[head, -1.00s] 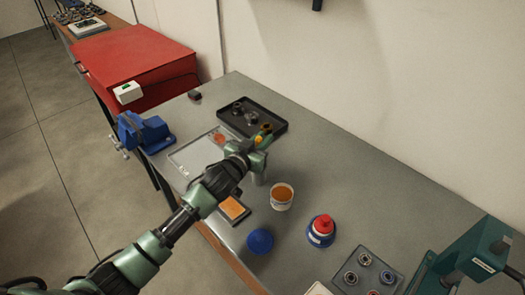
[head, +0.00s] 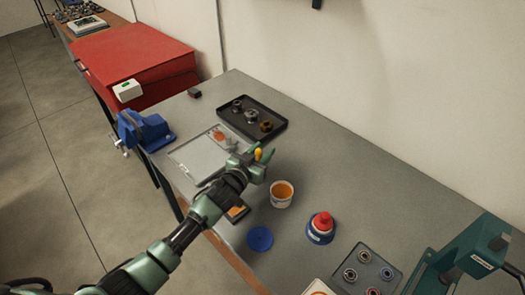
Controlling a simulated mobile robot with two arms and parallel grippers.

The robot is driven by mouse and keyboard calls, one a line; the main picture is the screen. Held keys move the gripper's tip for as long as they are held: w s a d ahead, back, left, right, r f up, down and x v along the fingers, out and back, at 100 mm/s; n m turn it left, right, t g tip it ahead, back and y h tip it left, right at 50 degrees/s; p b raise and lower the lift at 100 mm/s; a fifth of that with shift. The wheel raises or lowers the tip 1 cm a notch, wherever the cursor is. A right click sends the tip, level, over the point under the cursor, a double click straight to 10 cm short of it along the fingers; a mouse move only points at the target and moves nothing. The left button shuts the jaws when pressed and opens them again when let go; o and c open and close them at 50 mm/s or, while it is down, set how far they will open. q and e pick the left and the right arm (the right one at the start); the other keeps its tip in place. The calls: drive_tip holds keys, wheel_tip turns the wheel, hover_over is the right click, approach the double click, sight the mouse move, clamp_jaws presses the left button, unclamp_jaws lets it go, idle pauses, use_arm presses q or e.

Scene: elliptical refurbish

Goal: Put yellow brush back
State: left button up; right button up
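My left gripper (head: 262,157) reaches in from the lower left over the middle of the workbench. The yellow brush (head: 258,154) shows as a small yellow piece between its fingers, and the gripper appears shut on it. The rest of the brush is hidden by the fingers and wrist. The gripper is beside the light flat tray (head: 195,157) and above and left of the white cup (head: 281,201) with orange contents. My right gripper is not in view.
A black tray (head: 276,109) holding metal parts lies behind the gripper. A blue lid (head: 260,239), a red-topped blue container (head: 321,227) and a parts tray (head: 349,254) stand at the front. A blue vise (head: 145,132) is at the left edge.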

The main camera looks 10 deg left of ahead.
use_arm(q)
drive_tip(key=shift+s+r, duration=0.2)
drive_tip(key=b+v, duration=0.1)
drive_tip(key=v, duration=1)
drive_tip(key=shift+s, duration=0.3)
drive_tip(key=shift+r, duration=0.1)
